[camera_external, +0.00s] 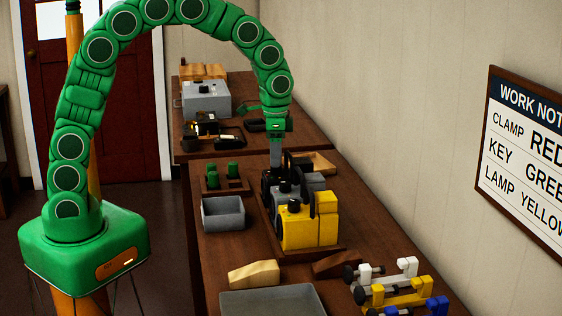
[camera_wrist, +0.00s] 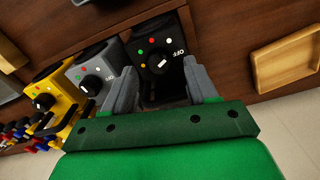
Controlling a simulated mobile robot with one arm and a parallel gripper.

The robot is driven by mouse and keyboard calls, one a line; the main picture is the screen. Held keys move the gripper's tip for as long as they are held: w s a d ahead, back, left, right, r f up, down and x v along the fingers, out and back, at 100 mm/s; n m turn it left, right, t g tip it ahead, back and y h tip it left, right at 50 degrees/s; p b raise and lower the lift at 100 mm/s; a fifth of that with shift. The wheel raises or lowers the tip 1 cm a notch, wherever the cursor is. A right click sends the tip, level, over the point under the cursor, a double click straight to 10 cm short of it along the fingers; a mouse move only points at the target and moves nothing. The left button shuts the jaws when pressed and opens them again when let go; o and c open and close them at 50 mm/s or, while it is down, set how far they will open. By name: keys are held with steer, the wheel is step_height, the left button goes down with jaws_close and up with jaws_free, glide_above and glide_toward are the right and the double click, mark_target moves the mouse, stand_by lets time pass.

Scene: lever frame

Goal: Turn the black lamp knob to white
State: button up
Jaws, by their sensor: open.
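The black lamp box (camera_wrist: 170,85) shows in the wrist view with a round black knob (camera_wrist: 159,62) on its face. The knob's white mark lies toward the OFF lettering on the right. Red, green, white (camera_wrist: 170,38) and orange dots sit around the knob. My gripper (camera_wrist: 160,68) is open and empty, its grey fingers on either side of the knob in the picture; contact cannot be told. In the external view my gripper (camera_external: 276,160) points down at the far end of the box row, where the black box is mostly hidden.
A grey box (camera_wrist: 90,73) and a yellow box (camera_wrist: 46,95) with similar knobs stand beside the black one. A wooden tray (camera_wrist: 288,62) lies to the right. The wall sign (camera_external: 528,150) reads LAMP YELLOW. A grey bin (camera_external: 223,214) stands left of the boxes.

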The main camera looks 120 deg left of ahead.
step_height(320, 180, up, 5)
steer(key=shift+r, duration=0.1)
steer(key=s+d+r+m, duration=0.1)
steer(key=d+r, duration=0.1)
steer(key=d, duration=1.2)
steer(key=s+d+r+m+g, duration=0.1)
steer(key=d+r+m, duration=0.1)
steer(key=d, duration=1.3)
steer(key=shift+s+m, duration=0.3)
